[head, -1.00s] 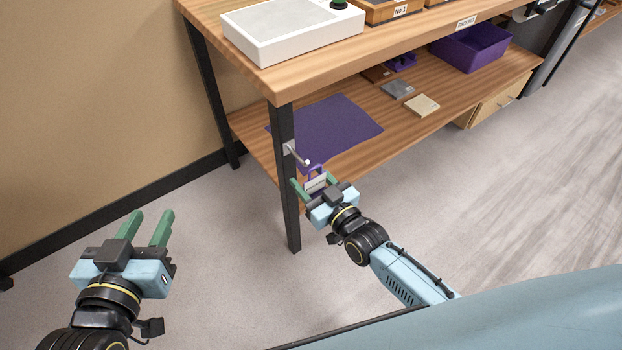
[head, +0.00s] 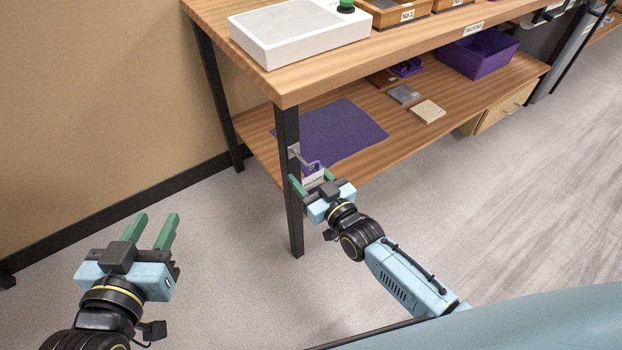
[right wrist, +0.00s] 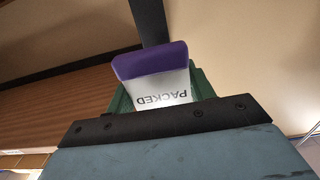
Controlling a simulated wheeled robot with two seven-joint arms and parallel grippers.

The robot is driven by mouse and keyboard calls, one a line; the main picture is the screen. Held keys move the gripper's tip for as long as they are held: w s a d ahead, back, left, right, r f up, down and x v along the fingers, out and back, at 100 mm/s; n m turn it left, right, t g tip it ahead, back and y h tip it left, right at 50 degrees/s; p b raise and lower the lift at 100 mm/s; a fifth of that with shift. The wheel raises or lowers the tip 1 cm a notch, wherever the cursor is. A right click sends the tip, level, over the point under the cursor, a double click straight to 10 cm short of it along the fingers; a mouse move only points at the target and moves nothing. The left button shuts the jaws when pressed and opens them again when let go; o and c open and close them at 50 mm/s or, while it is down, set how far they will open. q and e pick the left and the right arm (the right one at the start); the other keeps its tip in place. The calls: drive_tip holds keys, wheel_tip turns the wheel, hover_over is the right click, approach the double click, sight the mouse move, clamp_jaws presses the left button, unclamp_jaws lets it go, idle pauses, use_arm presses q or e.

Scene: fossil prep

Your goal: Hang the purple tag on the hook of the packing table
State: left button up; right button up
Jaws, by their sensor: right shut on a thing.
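The purple tag (head: 312,169) has a purple loop at its top and a white label. In the right wrist view its purple part (right wrist: 150,62) and a white face reading PACKED show. My right gripper (head: 311,186) is shut on the tag, holding it upright beside the front table leg. The metal hook (head: 296,152) sticks out from a plate on that leg. The loop is at the hook's outer end; I cannot tell whether it is around the hook or only in front of it. My left gripper (head: 154,228) is open and empty, away at the lower left.
The packing table (head: 290,90) has a black front leg (head: 293,225) close beside my right gripper. Its lower shelf holds a purple mat (head: 345,130), small slabs and a purple bin (head: 480,52). A white box (head: 300,33) stands on top. The floor left of the leg is clear.

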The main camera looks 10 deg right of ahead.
drive_tip(key=shift+w+f, duration=0.1)
drive_tip(key=shift+w, duration=0.05)
drive_tip(key=shift+w+a+f+b, duration=0.2)
drive_tip(key=shift+w+f+b, duration=0.25)
drive_tip(key=shift+b, duration=0.25)
drive_tip(key=shift+w, duration=0.15)
drive_tip(key=shift+w+a+f+b, duration=0.1)
drive_tip(key=shift+w+a+b, duration=0.15)
drive_tip(key=shift+w+b, duration=0.15)
drive_tip(key=o, duration=1.5)
